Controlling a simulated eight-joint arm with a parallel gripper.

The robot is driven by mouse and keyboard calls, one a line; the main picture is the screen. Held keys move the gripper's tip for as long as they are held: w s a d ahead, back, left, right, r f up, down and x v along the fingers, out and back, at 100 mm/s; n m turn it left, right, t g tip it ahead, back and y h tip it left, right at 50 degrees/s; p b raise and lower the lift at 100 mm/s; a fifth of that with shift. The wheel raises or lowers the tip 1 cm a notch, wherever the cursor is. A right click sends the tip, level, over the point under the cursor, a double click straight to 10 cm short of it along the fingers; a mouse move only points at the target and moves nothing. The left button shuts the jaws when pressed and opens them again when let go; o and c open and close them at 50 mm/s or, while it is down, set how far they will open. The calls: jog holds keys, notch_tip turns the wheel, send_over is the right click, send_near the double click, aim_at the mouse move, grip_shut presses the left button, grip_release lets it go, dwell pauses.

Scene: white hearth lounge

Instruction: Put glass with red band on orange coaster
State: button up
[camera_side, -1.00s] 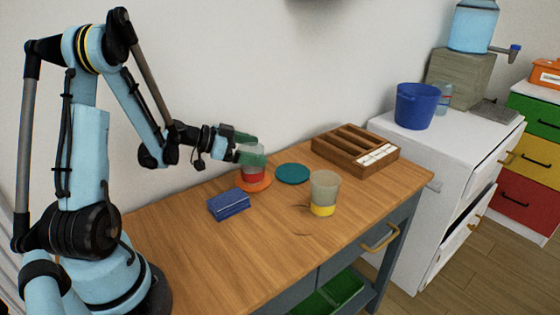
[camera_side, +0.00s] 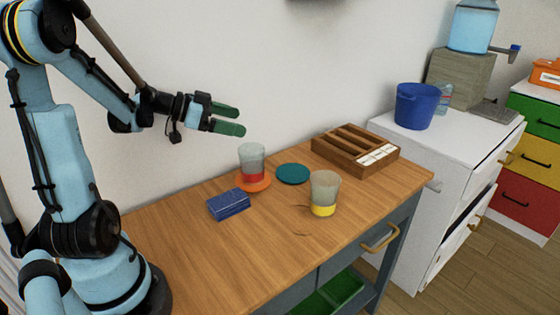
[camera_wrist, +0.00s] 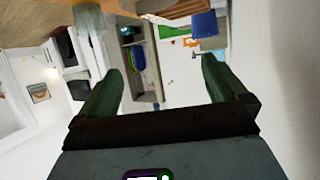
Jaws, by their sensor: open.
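The glass with the red band (camera_side: 251,163) stands upright on the orange coaster (camera_side: 262,186) in the side view. The coaster shows around the glass's base, mostly at the front and right. My gripper (camera_side: 242,120) is open and empty, above and a little left of the glass, apart from it. In the wrist view my gripper's green fingers (camera_wrist: 160,80) are spread with nothing between them.
A teal coaster (camera_side: 292,174) lies right of the orange one. A glass with a yellow band (camera_side: 324,194) and a blue box (camera_side: 228,204) stand in front. A wooden compartment tray (camera_side: 340,149) sits at the table's back right. The front left of the table (camera_side: 210,260) is clear.

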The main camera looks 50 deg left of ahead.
jog(key=s+d+f+n+g+y, duration=0.1)
jog(key=s+d+n+g+y, duration=0.1)
jog(key=d, duration=0.8)
jog(key=s+d+f+n+g+y, duration=0.1)
jog(key=s+d+n+g+y, duration=0.1)
jog(key=d, duration=0.7)
jog(key=shift+s+d+f+n+g+y, duration=0.35)
jog(key=shift+s+g+y, duration=0.35)
jog(key=shift+s, duration=0.25)
